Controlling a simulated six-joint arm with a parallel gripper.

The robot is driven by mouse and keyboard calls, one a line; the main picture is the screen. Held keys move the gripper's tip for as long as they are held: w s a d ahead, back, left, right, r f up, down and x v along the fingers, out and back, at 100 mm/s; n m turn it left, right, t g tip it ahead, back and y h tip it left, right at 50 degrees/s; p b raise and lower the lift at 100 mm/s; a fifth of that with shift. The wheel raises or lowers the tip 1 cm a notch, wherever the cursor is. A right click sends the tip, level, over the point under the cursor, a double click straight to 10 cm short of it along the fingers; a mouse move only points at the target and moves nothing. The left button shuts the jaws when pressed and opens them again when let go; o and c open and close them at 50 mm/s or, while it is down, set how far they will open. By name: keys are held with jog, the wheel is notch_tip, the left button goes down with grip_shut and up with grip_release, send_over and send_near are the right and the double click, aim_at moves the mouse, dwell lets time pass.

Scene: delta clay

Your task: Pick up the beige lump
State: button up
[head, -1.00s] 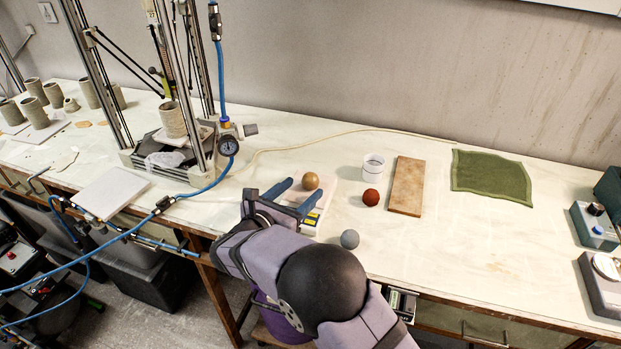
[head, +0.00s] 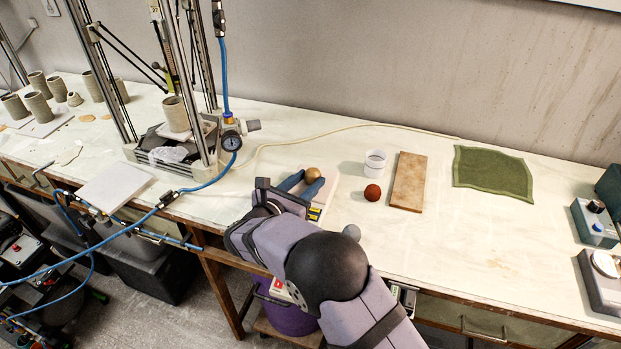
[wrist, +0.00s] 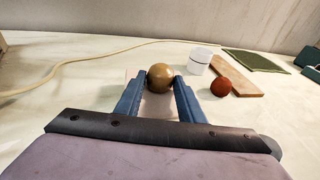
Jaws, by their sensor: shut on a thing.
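The beige lump (head: 312,175) is a round tan-brown ball at the far end of my gripper, over a pale pinkish board (head: 326,190). My gripper (head: 305,184) has its two blue fingers on either side of the lump. In the wrist view the lump (wrist: 160,77) sits between the fingertips (wrist: 160,82), which touch its sides, so the gripper is shut on it. Whether the lump rests on the board or is just clear of it, I cannot tell.
A red-brown ball (head: 372,192), a white cup (head: 375,162), a wooden board (head: 408,181) and a green cloth (head: 493,173) lie to the right. A grey ball (head: 352,232) is partly hidden by my arm. A metal-framed machine (head: 175,115) with a blue hose stands left.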

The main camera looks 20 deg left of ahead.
notch_tip(320, 180, up, 16)
jog(key=p, duration=0.4)
jog(key=shift+r+p, duration=0.2)
jog(key=shift+p, duration=0.1)
dwell(0.4)
jog(key=shift+f, duration=0.1)
